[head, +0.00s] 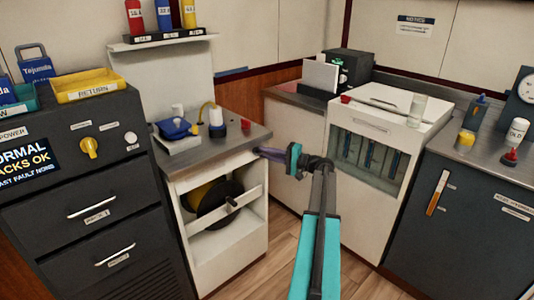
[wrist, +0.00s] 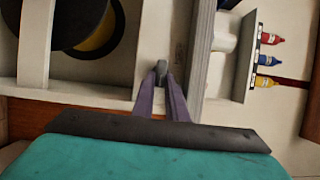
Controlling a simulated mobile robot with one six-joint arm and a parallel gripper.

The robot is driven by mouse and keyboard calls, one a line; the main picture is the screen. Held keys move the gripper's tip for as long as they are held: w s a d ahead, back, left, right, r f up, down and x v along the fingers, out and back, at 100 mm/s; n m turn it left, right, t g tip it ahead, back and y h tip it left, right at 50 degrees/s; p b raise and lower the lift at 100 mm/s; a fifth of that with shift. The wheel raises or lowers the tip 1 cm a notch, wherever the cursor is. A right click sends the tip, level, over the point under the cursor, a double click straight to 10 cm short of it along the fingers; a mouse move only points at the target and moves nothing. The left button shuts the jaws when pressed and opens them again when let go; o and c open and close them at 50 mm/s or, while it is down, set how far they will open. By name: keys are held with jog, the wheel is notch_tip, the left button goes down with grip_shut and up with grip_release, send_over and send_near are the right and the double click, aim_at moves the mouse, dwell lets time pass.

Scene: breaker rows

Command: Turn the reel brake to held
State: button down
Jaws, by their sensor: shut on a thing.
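My gripper (head: 261,152) reaches in from the right to the white cabinet's front, just under the grey counter edge. In the wrist view my gripper (wrist: 161,76) has its two purple fingers shut on a small grey knob (wrist: 161,67), which I take to be the reel brake. The fingers cover part of it, and I cannot make out its setting. In the head view my gripper hides the knob. The reel (head: 213,203), black with yellow, sits in the cabinet opening below; it also shows in the wrist view (wrist: 75,20).
The grey counter (head: 240,141) above holds a blue device and a cylinder. A dark panel with a yellow knob (head: 89,148) stands left. Wooden floor (head: 262,270) is clear in front.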

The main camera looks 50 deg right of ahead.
jog(key=shift+w+a+r, duration=0.1)
jog(key=shift+w+a, duration=0.1)
jog(key=shift+w, duration=0.05)
jog(key=c, duration=1.8)
grip_release()
jog(key=shift+o, duration=0.2)
jog(key=shift+s+d, duration=0.15)
jog(key=shift+s, duration=0.05)
jog(key=v, duration=1.3)
jog(key=shift+s, duration=0.2)
jog(key=shift+d, duration=0.1)
